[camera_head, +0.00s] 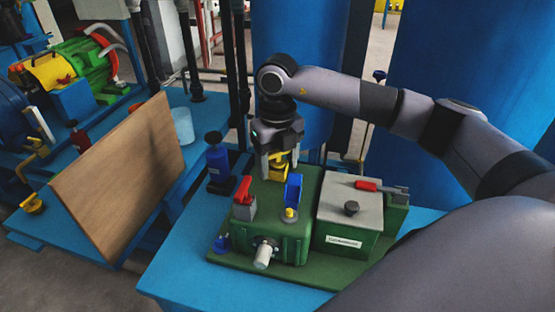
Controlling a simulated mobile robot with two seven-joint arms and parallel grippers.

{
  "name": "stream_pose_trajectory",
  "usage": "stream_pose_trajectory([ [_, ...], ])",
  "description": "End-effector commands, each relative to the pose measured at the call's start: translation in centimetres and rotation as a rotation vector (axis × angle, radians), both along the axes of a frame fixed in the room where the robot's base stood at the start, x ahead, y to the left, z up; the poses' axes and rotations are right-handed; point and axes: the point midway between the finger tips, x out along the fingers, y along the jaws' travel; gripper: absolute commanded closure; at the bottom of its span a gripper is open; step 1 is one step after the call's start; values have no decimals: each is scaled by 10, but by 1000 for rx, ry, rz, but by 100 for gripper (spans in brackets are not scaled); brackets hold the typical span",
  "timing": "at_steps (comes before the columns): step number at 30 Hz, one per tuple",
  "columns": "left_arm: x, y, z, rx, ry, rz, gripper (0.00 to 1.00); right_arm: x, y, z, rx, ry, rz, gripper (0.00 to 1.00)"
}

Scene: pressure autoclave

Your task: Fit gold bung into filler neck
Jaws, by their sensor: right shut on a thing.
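My right gripper (279,162) points down over the back of the green machine (279,240), shut on the gold bung (278,172). The fingers partly cover the bung, and I cannot tell whether it touches anything below. The filler neck is not clearly visible; the gripper and bung may hide it. A smaller yellow fitting (290,214) sits on the machine's top, in front of an upright blue lever (293,191). My left gripper is not in view.
A red-handled valve (243,190) stands at the machine's left. A green box with a grey lid (351,210) and black knob is at its right. A blue bottle (217,158) stands behind left. A leaning brown board (120,175) is farther left. The blue bench (185,275) is bare at front left.

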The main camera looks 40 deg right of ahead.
Motion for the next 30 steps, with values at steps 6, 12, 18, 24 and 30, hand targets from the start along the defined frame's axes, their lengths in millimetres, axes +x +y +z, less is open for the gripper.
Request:
stream_pose_trajectory([
  [6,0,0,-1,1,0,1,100,0,0,-1,0,0,0,7],
  [12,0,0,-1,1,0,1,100,0,0,-2,0,0,0,7],
  [18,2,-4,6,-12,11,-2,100,0,0,1,0,-1,0,7],
  [24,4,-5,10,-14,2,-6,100,1,0,39,1,-4,0,7],
  [30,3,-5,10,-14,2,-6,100,1,0,64,0,-2,0,7],
])
